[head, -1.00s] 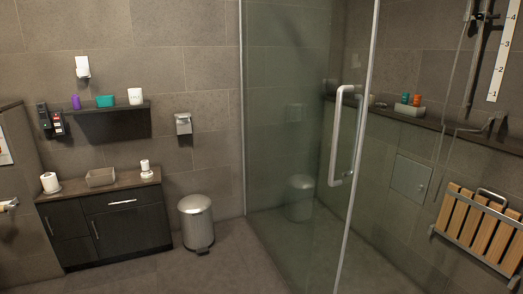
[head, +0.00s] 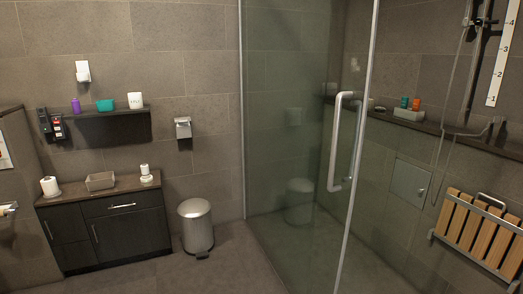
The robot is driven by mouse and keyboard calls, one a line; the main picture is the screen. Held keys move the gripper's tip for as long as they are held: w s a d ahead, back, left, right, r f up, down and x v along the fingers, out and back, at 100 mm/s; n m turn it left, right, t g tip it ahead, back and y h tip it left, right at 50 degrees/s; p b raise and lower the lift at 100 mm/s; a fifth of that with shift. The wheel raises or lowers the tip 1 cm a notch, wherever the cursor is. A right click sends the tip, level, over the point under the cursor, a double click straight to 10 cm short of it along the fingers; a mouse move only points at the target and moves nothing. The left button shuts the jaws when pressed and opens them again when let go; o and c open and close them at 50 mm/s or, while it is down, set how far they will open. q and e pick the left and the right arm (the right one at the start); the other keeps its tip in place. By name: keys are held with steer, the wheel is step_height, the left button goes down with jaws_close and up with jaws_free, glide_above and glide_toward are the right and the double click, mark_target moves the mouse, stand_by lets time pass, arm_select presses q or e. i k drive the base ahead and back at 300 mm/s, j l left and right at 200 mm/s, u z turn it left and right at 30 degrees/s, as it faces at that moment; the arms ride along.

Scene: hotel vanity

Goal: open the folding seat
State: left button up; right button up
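The folding seat (head: 474,232) is at the lower right of the head view, on the right wall inside the shower. It has several wooden slats on a metal frame, with a metal loop handle at its upper edge. The seat appears folded up, lying close to the wall. The glass shower door with its long metal handle (head: 337,142) stands to the left of the seat. Neither of my grippers is in the head view.
A metal bin (head: 197,226) stands on the floor left of the glass. A dark cabinet (head: 106,227) with a tissue roll and box is at the left wall, below a shelf (head: 103,112). A ledge (head: 440,128) runs above the seat. The floor in front is clear.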

mark_target(509, 224)
steer(key=i+l, duration=0.15)
steer(key=i, duration=0.3)
steer(key=i+l+z, duration=0.15)
steer(key=i, duration=0.3)
steer(key=z, duration=1.3)
steer(key=i+l+z, duration=0.2)
steer(key=i+z, duration=0.6)
steer(key=i, duration=1.75)
steer(key=k+j, duration=0.15)
steer(key=k, duration=0.25)
steer(key=k+j, duration=0.15)
steer(key=k, duration=0.25)
steer(key=k+j, duration=0.15)
steer(key=k, duration=0.25)
steer(key=k+j+u, duration=0.1)
steer(key=k+u, duration=0.2)
steer(key=k+j+u, duration=0.25)
